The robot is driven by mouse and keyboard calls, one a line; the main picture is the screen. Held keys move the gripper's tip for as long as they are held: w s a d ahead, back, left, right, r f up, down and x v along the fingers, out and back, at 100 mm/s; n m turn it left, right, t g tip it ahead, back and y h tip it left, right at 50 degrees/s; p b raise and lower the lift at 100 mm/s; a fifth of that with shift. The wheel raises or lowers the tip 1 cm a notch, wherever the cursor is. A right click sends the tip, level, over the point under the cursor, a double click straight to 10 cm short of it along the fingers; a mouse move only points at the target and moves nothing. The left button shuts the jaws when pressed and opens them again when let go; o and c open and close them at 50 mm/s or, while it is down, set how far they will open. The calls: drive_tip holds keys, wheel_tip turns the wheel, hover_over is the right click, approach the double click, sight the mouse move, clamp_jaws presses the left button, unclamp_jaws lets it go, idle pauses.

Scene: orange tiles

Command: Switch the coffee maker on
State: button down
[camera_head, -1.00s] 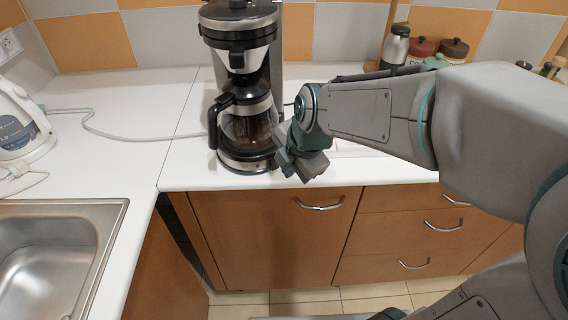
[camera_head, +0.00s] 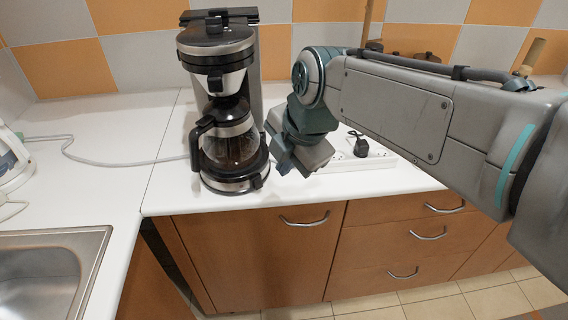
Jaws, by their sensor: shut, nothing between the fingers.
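The coffee maker (camera_head: 218,60) stands upright on the white counter, left of centre, with a black top and a silver filter holder. Its glass carafe (camera_head: 228,148) sits on the round base plate (camera_head: 236,184), with its black handle to the left. A small dark knob or switch shows at the front right of the base; its setting cannot be read. My gripper (camera_head: 282,168) is just right of the base, pointing down and left, shut and empty. Whether it touches the base cannot be told.
A white power strip (camera_head: 350,162) with a black plug lies behind my gripper. A kettle (camera_head: 12,165) stands at the far left, its cord running across the counter (camera_head: 110,180). A steel sink (camera_head: 50,275) is at lower left. Wooden drawers (camera_head: 400,240) are below the counter.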

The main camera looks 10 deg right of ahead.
drive_tip(key=s+d+f+m+h, duration=0.1)
drive_tip(key=s+d+f+m, duration=0.1)
drive_tip(key=m, duration=0.6)
drive_tip(key=s+d+f+m, duration=0.3)
drive_tip(key=d+f+m, duration=0.1)
drive_tip(key=m, duration=0.4)
drive_tip(key=s+d+f+m+g+h, duration=0.1)
drive_tip(key=s+d+f+m, duration=0.1)
drive_tip(key=m, duration=0.6)
drive_tip(key=shift+s+d+f+m+h, duration=0.3)
drive_tip(key=shift+d+f+m, duration=0.1)
drive_tip(key=shift+d+f, duration=0.45)
